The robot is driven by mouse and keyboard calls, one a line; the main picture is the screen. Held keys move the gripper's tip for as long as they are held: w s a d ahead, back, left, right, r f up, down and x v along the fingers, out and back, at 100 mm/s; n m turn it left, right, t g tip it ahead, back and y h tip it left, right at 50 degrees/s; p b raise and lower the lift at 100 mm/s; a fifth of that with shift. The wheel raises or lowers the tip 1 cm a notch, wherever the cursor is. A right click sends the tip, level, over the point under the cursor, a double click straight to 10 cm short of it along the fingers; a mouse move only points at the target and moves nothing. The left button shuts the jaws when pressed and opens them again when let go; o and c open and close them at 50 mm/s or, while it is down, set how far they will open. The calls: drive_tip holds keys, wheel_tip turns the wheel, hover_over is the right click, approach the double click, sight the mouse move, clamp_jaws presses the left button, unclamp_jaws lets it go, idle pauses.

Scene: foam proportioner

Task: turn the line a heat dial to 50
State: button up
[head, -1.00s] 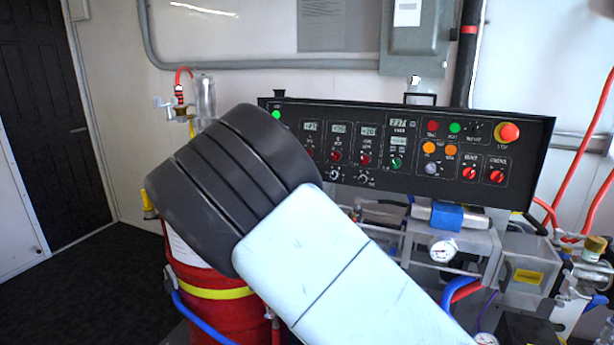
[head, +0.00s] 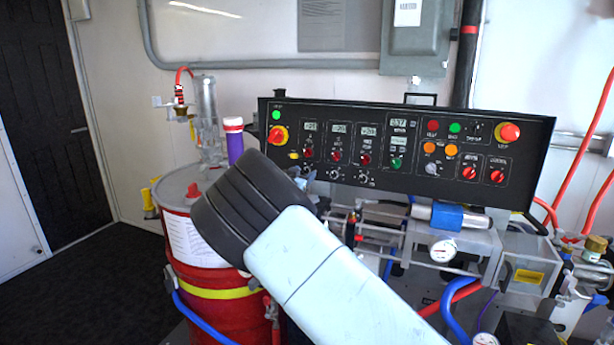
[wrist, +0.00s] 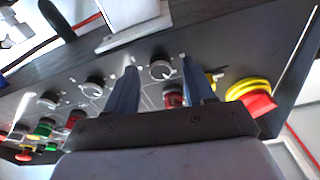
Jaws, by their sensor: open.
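The black control panel (head: 400,138) faces me in the head view, with three heat dials along its lower left. In the wrist view the black dial nearest the red-and-yellow switch (wrist: 250,96), which I take as the line A heat dial (wrist: 162,71), shows in the gap between my fingertips, its white pointer mark visible. I cannot read its setting. My gripper (wrist: 159,68) is open and empty, fingers pointing at the panel; contact with the dial cannot be told. In the head view my wrist hides most of the gripper and this dial.
The other two dials (head: 335,174) (head: 362,179) sit to the right, with red knobs (head: 336,157) above. A red drum (head: 195,262) stands left below my wrist. A pressure gauge (head: 443,250) and hoses lie below the panel.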

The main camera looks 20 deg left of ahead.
drive_tip(key=shift+w, duration=0.35)
